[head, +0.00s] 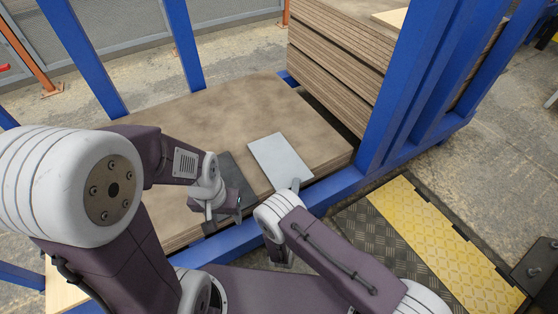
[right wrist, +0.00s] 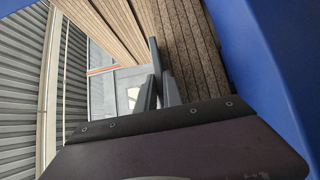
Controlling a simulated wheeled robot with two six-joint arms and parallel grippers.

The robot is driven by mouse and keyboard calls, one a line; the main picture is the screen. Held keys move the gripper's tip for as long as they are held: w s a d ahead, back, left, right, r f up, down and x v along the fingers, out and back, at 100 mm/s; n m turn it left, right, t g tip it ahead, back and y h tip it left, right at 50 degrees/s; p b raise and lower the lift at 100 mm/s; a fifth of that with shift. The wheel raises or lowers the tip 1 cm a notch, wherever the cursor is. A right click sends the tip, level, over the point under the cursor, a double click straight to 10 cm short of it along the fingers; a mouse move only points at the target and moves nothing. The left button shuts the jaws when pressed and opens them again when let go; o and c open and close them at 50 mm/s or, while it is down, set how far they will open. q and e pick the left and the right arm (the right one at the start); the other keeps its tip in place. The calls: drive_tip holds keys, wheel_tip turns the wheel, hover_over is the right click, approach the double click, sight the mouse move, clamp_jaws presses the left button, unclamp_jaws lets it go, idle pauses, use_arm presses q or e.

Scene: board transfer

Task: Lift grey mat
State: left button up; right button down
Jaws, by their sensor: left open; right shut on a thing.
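The light grey mat (head: 280,160) lies on the brown board stack at its front right part. My right gripper (head: 294,186) is at the mat's near edge and is shut on it. In the right wrist view the fingers (right wrist: 157,92) close around a thin grey strip (right wrist: 153,55), which looks like the mat seen edge-on. My left gripper (head: 222,216) is open and empty near the front edge of the stack, left of the mat. A darker grey flat piece (head: 238,170) shows beside it, partly hidden by my left wrist.
The low brown board stack (head: 215,110) sits within a blue frame (head: 335,187). A taller stack of boards (head: 335,65) stands behind at the right. Blue posts (head: 400,90) rise beside it. A yellow and black ramp plate (head: 435,240) lies at the right.

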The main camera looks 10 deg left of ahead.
idle(0.4)
wheel_tip(320, 180, up, 10)
drive_tip(key=p, duration=0.7)
drive_tip(key=shift+r, duration=0.15)
wheel_tip(320, 180, up, 6)
drive_tip(key=p, duration=0.5)
